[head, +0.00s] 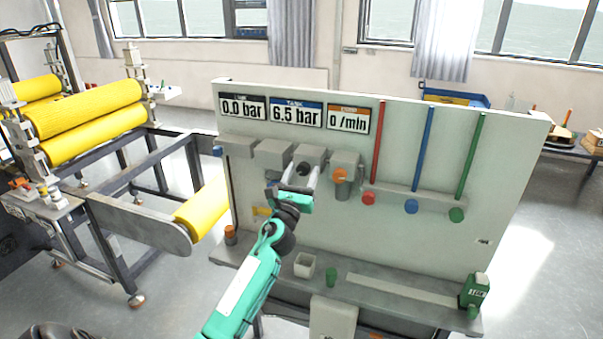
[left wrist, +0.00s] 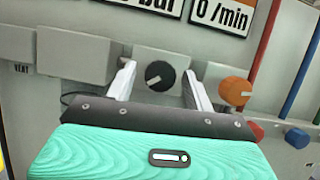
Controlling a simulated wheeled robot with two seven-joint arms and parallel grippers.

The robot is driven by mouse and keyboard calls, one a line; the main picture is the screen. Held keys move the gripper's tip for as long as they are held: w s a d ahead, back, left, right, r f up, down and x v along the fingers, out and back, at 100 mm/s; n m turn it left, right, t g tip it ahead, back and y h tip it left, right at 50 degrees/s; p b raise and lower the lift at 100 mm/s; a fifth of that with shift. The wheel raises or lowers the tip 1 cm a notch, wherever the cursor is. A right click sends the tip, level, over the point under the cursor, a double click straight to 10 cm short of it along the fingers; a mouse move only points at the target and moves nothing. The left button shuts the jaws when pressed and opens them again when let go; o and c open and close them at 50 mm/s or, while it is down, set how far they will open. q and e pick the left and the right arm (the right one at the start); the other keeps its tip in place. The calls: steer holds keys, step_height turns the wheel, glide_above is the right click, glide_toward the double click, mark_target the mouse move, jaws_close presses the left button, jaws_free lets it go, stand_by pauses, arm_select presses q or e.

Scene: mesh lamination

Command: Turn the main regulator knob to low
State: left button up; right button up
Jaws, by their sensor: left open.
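A black round knob (left wrist: 160,76) with a white pointer mark sits on a grey block of the panel; it looks like the regulator knob. The mark slants to the lower left in the left wrist view. The knob also shows in the head view (head: 303,169). My left gripper (head: 300,178) is open in front of it. In the left wrist view its two pale fingers (left wrist: 160,86) stand apart on either side of the knob, with gaps showing. I cannot tell how far they reach around it. My right gripper is not in view.
The panel (head: 400,245) carries displays reading 0.0 bar, 6.5 bar (head: 297,113) and 0 /min. An orange knob (left wrist: 236,91) is close right of my fingers. Red (head: 368,198), blue (head: 411,206) and green knobs (head: 456,214) sit further right. A ledge (head: 400,292) runs below.

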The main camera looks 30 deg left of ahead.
arm_select(q)
steer(key=c, duration=1)
steer(key=shift+n, duration=0.4)
